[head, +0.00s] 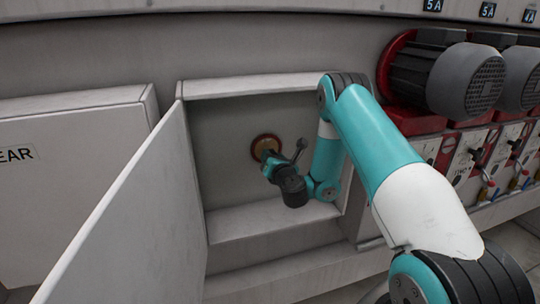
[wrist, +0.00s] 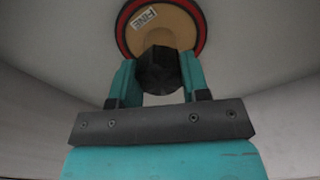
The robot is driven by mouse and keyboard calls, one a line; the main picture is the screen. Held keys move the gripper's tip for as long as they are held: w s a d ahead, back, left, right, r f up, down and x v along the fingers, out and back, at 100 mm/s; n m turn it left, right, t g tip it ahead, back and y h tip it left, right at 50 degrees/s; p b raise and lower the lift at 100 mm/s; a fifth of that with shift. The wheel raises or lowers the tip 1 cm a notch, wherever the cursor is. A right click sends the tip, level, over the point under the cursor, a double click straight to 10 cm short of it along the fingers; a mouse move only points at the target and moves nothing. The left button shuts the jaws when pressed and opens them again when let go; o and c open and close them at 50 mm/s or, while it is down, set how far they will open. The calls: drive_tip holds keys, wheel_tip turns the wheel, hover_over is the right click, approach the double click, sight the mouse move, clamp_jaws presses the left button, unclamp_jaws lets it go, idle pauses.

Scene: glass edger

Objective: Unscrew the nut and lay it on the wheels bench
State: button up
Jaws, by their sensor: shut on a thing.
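The nut (wrist: 159,70) is dark and faceted, and sits between the two teal fingers of my gripper (wrist: 158,80) in the wrist view. My gripper is shut on it. Behind the nut is a round tan wheel (wrist: 182,28) with a red rim and a label reading "FINE". In the head view the wheel (head: 262,146) is at the back of an open box, with my gripper (head: 268,160) reaching in right in front of it. The nut is hard to make out there. I cannot tell whether it is still on its thread. I cannot identify the wheels bench in either view.
The open door (head: 140,215) of the housing stands out at the left. The housing's side walls and bottom ledge (head: 270,222) surround my gripper closely. Grey motors (head: 465,80) and valves (head: 485,170) line the machine at the right.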

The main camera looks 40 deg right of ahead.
drive_tip(key=n, duration=1.8)
drive_tip(key=shift+r, duration=0.15)
drive_tip(key=n+p, duration=0.1)
drive_tip(key=n, duration=0.4)
drive_tip(key=o, duration=0.9)
